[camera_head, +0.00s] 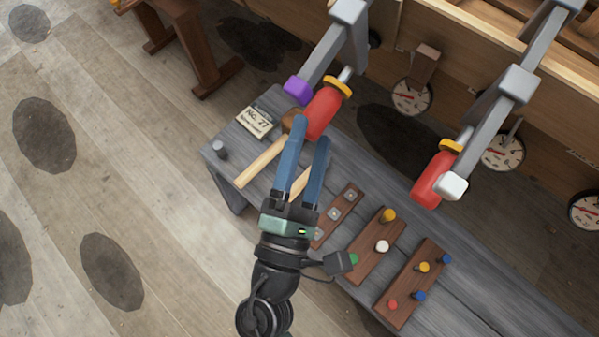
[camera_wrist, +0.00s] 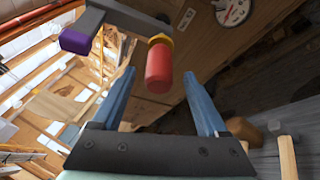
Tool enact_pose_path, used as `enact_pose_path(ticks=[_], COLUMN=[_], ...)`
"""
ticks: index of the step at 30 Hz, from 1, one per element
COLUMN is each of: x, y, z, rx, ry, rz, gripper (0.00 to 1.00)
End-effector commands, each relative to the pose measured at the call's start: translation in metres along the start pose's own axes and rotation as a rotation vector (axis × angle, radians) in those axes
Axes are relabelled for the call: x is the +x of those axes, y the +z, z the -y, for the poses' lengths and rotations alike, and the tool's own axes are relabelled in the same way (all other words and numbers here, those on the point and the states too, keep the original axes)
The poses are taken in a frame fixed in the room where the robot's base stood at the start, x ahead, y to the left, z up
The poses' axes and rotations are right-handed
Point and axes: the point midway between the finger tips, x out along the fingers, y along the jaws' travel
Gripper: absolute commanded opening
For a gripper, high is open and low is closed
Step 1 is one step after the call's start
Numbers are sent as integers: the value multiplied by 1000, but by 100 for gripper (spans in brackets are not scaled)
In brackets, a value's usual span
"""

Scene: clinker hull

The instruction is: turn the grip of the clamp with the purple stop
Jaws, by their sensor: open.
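The clamp with the purple stop (camera_head: 298,90) hangs at the upper middle of the head view, with a grey bar and a yellow collar (camera_head: 338,87). Its red grip (camera_head: 322,112) points down toward the bench. In the wrist view the red grip (camera_wrist: 159,68) is ahead, between the lines of my fingers, with the purple stop (camera_wrist: 82,33) to its left. My gripper (camera_head: 308,142) is open, with blue fingers; its tips are close to the grip's lower end. Contact cannot be told.
A second clamp with a white stop (camera_head: 453,186) and red grip (camera_head: 434,180) hangs to the right. The grey bench (camera_head: 461,270) holds a mallet (camera_head: 262,163), a No. 27 card (camera_head: 255,122) and wooden peg boards (camera_head: 412,285). Round gauges (camera_head: 411,98) line the hull.

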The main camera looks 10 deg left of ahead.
Motion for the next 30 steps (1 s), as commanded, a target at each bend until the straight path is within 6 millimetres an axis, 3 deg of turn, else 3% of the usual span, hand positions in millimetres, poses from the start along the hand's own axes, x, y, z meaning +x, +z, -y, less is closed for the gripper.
enact_pose_path(ticks=[6, 12, 30], x=[-40, -58, -60], y=[0, 0, 0], z=[1, 0, 0], rx=[-2, 0, 0], ry=[-1, 0, 0], rz=[-2, 0, 1], gripper=[76, 76, 76])
